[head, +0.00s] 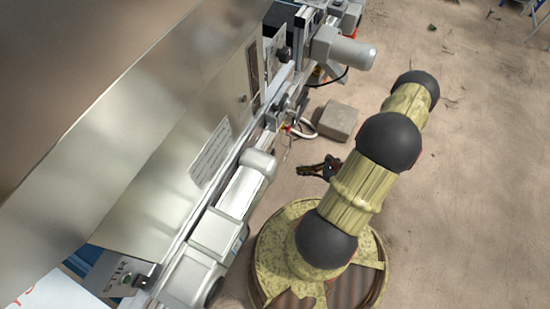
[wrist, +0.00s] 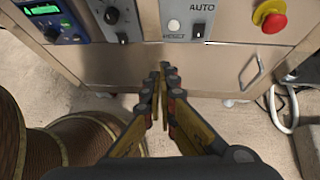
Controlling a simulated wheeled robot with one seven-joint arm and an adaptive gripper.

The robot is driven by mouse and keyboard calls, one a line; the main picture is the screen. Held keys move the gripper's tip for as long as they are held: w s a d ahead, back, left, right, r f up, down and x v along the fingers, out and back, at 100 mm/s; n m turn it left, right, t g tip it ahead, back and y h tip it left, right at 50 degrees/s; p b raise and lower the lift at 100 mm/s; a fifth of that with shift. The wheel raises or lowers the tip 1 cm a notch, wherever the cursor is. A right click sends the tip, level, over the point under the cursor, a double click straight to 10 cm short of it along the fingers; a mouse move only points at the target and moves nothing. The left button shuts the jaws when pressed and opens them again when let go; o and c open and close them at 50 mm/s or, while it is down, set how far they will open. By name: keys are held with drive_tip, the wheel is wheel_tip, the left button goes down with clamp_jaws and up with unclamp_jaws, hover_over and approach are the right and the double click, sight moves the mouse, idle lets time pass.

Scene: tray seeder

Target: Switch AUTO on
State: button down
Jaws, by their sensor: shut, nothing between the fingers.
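The AUTO label sits above a small black switch (wrist: 198,30) on a grey control panel (wrist: 203,16) in the wrist view. I cannot tell which way the switch is set. A pale round button (wrist: 174,25) marked RESET is just left of it. My gripper (wrist: 160,72) is shut and empty, its fingertips in front of the cabinet face, lower and left of the switch, apparently apart from it. In the head view my gripper (head: 322,168) shows partly behind my arm. I cannot make out the AUTO switch there.
A red stop button on a yellow base (wrist: 272,18) is right of the switch. A black knob panel (wrist: 112,17) and a lit display unit (wrist: 46,14) are to the left. A metal handle (wrist: 251,72) and white hose (wrist: 283,108) are lower right. Brown reels (wrist: 75,145) stand lower left.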

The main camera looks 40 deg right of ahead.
drive_tip(key=w+d+m+h, duration=0.1)
drive_tip(key=w+d+h, duration=0.15)
drive_tip(key=d, duration=0.25)
drive_tip(key=w+a+r+b+x, duration=0.1)
drive_tip(key=b+x, duration=0.3)
drive_tip(key=x, duration=0.9)
drive_tip(key=shift+w+a+r+t+y, duration=0.25)
drive_tip(key=shift+w+r+t+y, duration=0.1)
drive_tip(key=shift+w+r+t, duration=0.1)
drive_tip(key=shift+f, duration=0.1)
drive_tip(key=shift+w+a+f+b, duration=0.2)
drive_tip(key=shift+w+f+b, duration=0.25)
drive_tip(key=shift+b, duration=0.25)
drive_tip(key=shift+r, duration=0.1)
